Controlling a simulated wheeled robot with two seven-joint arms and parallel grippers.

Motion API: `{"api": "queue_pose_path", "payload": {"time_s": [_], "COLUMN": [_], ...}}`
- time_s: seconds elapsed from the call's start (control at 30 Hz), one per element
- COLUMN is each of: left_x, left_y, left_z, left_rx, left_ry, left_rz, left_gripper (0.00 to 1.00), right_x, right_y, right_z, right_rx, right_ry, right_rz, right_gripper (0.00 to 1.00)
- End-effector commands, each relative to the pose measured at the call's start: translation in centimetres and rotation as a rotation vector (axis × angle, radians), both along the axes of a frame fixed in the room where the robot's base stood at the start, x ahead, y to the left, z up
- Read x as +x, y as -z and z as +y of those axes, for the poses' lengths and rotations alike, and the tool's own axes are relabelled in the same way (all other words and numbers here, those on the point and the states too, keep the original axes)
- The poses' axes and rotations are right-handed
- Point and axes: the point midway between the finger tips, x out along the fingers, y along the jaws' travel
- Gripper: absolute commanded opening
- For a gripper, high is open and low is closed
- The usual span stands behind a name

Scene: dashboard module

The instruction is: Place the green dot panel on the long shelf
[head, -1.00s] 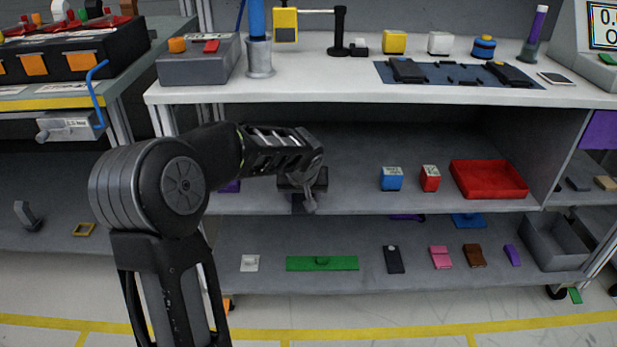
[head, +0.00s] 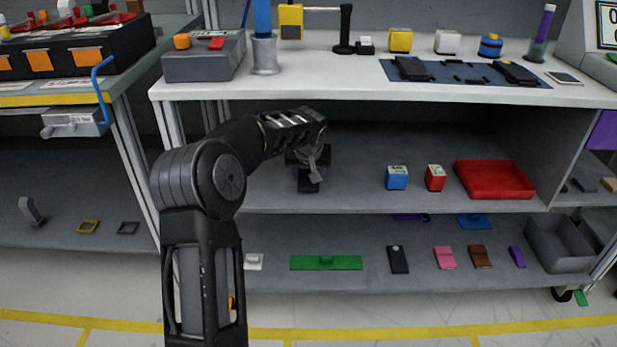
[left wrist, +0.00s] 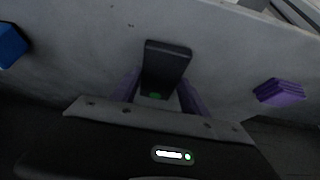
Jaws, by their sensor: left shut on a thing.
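My left gripper (head: 311,157) is over the middle shelf (head: 360,165) of the white-topped bench, reaching in from the left. It is shut on a small dark panel (head: 308,184), which hangs below the jaws. In the left wrist view the dark panel (left wrist: 167,62) sits between two purplish fingers, with a small green spot near its base. The grey shelf surface is close behind it. I cannot tell whether the panel touches the shelf. My right gripper is not in view.
A blue box (head: 397,177), a red box (head: 435,177) and a red tray (head: 494,180) stand right of the gripper. A purple block (left wrist: 280,92) lies nearby. The lower shelf holds a green plate (head: 325,263) and several small parts. The bench top (head: 320,68) overhangs the arm.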

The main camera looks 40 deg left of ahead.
Motion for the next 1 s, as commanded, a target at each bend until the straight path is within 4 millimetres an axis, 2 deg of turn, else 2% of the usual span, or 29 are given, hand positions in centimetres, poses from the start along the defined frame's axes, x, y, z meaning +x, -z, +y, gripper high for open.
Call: {"api": "queue_pose_path", "payload": {"time_s": [0.03,0.47,0.5,0.73,1.0], "left_x": [-0.14,-0.12,-0.13,-0.14,-0.14], "left_y": [1.03,1.42,1.26,1.26,1.16], "left_z": [-0.07,-0.12,-0.11,-0.11,-0.09], "left_rx": [-0.002,-0.001,-0.001,-0.001,0.0], "left_ry": [0.001,0.001,0.001,0.001,0.0], "left_rz": [0.004,0.002,0.002,0.002,0.002], "left_gripper": [0.03,0.03,0.55,0.74,0.74], "right_x": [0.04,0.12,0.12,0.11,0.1], "right_y": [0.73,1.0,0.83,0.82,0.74], "right_z": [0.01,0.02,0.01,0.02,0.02], "right_rx": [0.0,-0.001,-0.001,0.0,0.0], "right_ry": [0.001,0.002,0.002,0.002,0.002], "right_rz": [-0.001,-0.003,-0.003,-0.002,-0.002], "right_gripper": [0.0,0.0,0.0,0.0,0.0]}}
